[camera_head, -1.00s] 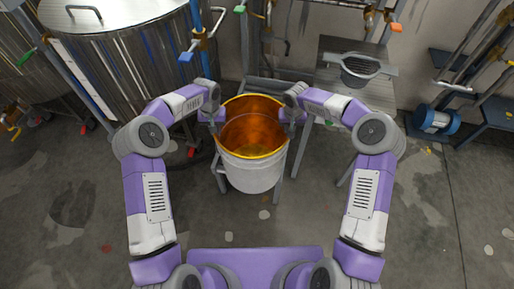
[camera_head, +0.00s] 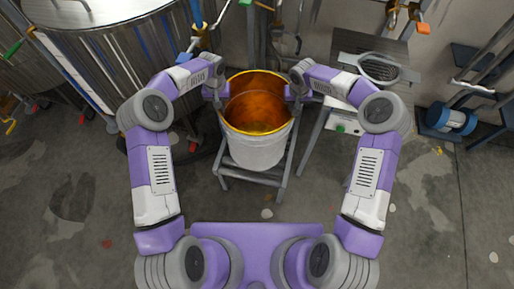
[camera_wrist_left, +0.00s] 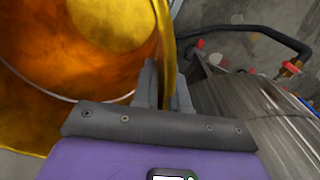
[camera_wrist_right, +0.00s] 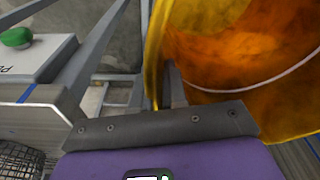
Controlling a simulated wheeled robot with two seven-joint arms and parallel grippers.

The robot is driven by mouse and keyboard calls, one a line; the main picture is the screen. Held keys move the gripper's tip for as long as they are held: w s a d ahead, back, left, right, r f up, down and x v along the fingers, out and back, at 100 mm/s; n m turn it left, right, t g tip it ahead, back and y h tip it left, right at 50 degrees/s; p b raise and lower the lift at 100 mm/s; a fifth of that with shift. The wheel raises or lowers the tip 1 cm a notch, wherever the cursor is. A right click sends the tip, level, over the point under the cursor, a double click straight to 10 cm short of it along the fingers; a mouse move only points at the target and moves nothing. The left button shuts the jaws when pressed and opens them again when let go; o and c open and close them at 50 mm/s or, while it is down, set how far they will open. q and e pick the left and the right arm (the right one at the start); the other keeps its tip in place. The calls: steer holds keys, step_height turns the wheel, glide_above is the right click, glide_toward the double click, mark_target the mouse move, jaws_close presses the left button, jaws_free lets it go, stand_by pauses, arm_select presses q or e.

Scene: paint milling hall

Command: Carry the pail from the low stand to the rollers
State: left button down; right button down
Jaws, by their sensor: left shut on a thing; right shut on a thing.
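The pail (camera_head: 257,150) is pale outside, with a yellow rim and an amber inside. It looks upright, between my two grippers. My left gripper (camera_head: 217,101) is shut on its left rim; the fingers straddle the pail wall in the left wrist view (camera_wrist_left: 165,85). My right gripper (camera_head: 295,102) is shut on the right rim, also in the right wrist view (camera_wrist_right: 165,85). The low stand (camera_head: 250,178), a grey metal frame, shows below and around the pail. I cannot tell whether the pail's bottom touches it. I cannot make out the rollers for certain.
A large steel tank (camera_head: 110,60) stands close on the left. A grey bench (camera_head: 350,45) with a round mesh sieve (camera_head: 379,68) and a green-buttoned box (camera_head: 345,122) is close on the right. A blue motor (camera_head: 450,118) lies farther right. The floor nearer me is open.

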arm_select(q)
steer(key=shift+s+d+r, duration=0.15)
steer(key=shift+d+r, duration=0.05)
steer(key=shift+d, duration=0.2)
arm_select(e)
steer(key=shift+s+a+r, duration=0.15)
steer(key=shift+a, duration=0.2)
arm_select(q)
steer(key=shift+f, duration=0.25)
arm_select(e)
steer(key=shift+f, duration=0.25)
